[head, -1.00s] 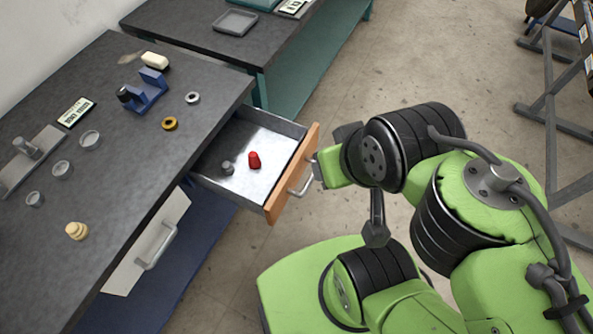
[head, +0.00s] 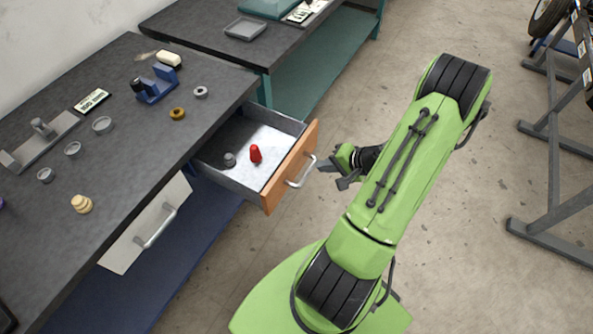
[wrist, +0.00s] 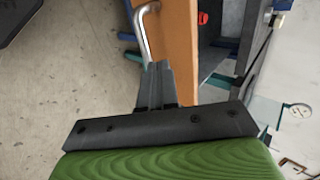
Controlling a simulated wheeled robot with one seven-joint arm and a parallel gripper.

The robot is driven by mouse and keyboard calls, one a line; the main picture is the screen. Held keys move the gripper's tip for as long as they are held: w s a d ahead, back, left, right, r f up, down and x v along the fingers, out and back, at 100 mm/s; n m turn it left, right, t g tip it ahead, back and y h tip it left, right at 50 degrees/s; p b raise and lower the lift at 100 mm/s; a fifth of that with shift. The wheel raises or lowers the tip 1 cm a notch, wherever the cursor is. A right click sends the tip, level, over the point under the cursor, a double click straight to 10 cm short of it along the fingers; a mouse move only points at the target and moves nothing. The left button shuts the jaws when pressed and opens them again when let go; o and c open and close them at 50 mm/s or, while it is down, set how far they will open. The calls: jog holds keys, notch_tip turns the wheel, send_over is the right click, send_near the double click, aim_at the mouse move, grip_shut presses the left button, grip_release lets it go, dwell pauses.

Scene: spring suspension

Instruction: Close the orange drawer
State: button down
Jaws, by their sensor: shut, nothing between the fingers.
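The orange drawer (head: 291,168) stands pulled out from under the dark workbench, with a silver handle (head: 301,172) on its front. Inside the drawer lie a red piece (head: 255,154) and a small grey piece (head: 229,159). My gripper (head: 326,166) is just to the right of the handle, fingers toward the drawer front. In the wrist view, the shut, empty fingers (wrist: 156,66) are just below the handle (wrist: 147,32) and the orange front (wrist: 178,50). I cannot tell whether they touch it.
A white drawer (head: 146,225) below looks closed. A second bench (head: 200,32) stands behind. Floor right of my arm is clear up to a metal rack (head: 560,135).

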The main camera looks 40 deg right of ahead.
aim_at(294, 169)
jog(key=b+x, duration=0.1)
jog(key=x, duration=0.8)
jog(key=shift+w+a+f, duration=0.1)
jog(key=shift+w+f, duration=0.1)
jog(key=shift+w, duration=0.05)
jog(key=shift+w, duration=0.1)
